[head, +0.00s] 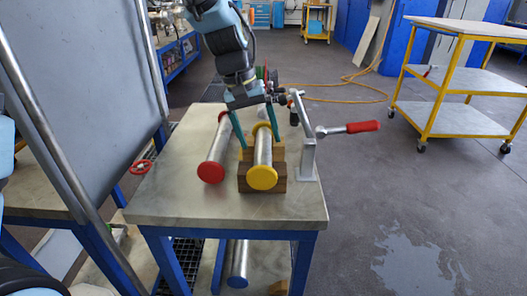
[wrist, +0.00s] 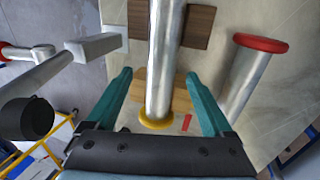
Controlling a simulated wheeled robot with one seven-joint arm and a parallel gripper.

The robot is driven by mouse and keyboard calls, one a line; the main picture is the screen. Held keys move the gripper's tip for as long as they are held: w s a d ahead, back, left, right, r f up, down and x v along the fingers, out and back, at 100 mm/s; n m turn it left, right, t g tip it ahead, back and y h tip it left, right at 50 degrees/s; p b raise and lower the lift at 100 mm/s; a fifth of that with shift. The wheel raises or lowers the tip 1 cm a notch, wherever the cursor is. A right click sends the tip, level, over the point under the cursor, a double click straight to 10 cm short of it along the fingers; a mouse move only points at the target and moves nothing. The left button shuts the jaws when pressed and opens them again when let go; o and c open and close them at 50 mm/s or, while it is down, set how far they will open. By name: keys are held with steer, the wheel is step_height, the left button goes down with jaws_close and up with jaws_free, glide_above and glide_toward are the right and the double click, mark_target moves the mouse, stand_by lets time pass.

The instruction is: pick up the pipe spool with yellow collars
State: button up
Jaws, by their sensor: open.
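The pipe spool with yellow collars (head: 263,150) is a silver tube with a round yellow flange at each end. It lies on wooden blocks (head: 245,177) on the table, its near yellow flange facing the head camera. In the wrist view the spool (wrist: 164,60) runs between the two fingers, one yellow collar low in the picture. My gripper (head: 258,142) is open, its teal fingers pointing down on either side of the tube near the far end. In the wrist view the gripper (wrist: 160,92) shows a gap on both sides of the tube.
A spool with red collars (head: 215,150) lies close by on the left. A grey metal bracket with a red-handled lever (head: 345,128) stands on the right. The front of the blue-legged table (head: 230,210) is bare. A yellow cart (head: 455,80) stands farther right.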

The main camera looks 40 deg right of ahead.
mark_target(261, 145)
steer(key=shift+p+x, duration=0.3)
steer(key=shift+x, duration=2.05)
steer(key=shift+a, duration=0.2)
jaws_close()
